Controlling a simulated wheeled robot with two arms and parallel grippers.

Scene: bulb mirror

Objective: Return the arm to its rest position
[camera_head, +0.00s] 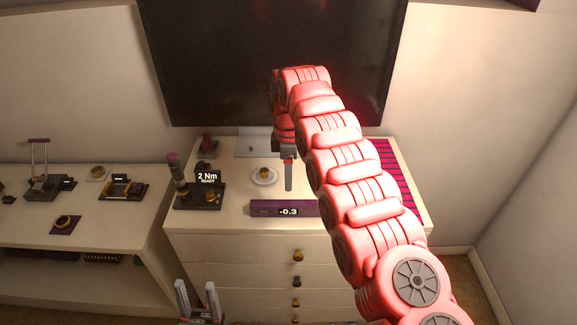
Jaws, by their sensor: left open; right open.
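My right arm (350,170), red and segmented, comes in from the lower right and reaches up over the white drawer cabinet (240,262). Its gripper (289,186) points down above the cabinet top, seen edge-on, so the gap between its fingers is hidden. Nothing shows held in it. It is just right of a small white saucer (258,182) with a gold object (265,172) on it. My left gripper (197,287) is at the bottom edge in front of the cabinet, fingers up, apart and empty.
A purple display bar (265,208) reading -0.3 lies at the cabinet's front edge. A dark "2 Nm READY" device (208,187) stands left of the saucer. A big dark screen (240,60) is behind. A lower shelf unit (110,225) with small fixtures stands left. A striped purple mat (390,165) lies right.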

